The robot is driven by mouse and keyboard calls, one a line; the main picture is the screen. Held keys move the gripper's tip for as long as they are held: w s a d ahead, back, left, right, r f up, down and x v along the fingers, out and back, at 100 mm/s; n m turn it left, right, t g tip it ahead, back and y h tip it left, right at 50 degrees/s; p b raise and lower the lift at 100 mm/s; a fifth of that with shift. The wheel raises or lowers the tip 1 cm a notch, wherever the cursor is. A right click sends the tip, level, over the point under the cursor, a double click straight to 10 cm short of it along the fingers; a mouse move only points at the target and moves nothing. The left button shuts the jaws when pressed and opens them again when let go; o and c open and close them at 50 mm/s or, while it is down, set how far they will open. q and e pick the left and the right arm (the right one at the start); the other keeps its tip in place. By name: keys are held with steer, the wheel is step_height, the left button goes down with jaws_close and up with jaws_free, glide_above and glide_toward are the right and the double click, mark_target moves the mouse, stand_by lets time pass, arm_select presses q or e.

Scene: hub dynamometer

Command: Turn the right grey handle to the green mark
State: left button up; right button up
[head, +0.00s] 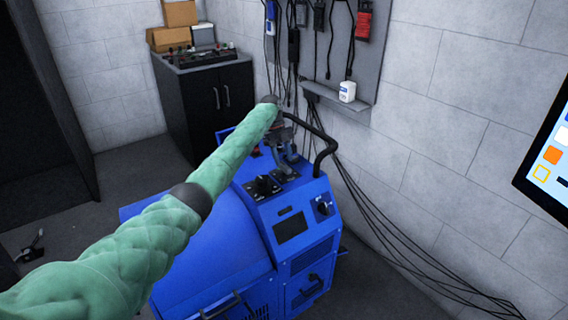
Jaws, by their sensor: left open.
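The blue dynamometer cabinet (262,222) stands in the middle of the head view. On its sloped top are two dark plates side by side. The left plate carries a dark handle (264,186). My left arm, in a green sleeve, reaches over the cabinet from the lower left. My left gripper (289,166) is open and points down at the right plate (286,175). The right grey handle there is mostly hidden by the gripper, and I cannot tell whether the fingers touch it. No green mark can be made out. My right gripper is not in view.
A black hose (327,142) arches close to the right of my left gripper. A dark rotary knob (323,207) and a small screen (291,226) are on the cabinet. A black cupboard (207,105) stands behind. Cables hang along the wall, and a monitor (548,150) is at right.

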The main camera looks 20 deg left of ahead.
arm_select(q)
steer(key=b+v, duration=0.1)
steer(key=v, duration=0.4)
steer(key=shift+r, duration=0.2)
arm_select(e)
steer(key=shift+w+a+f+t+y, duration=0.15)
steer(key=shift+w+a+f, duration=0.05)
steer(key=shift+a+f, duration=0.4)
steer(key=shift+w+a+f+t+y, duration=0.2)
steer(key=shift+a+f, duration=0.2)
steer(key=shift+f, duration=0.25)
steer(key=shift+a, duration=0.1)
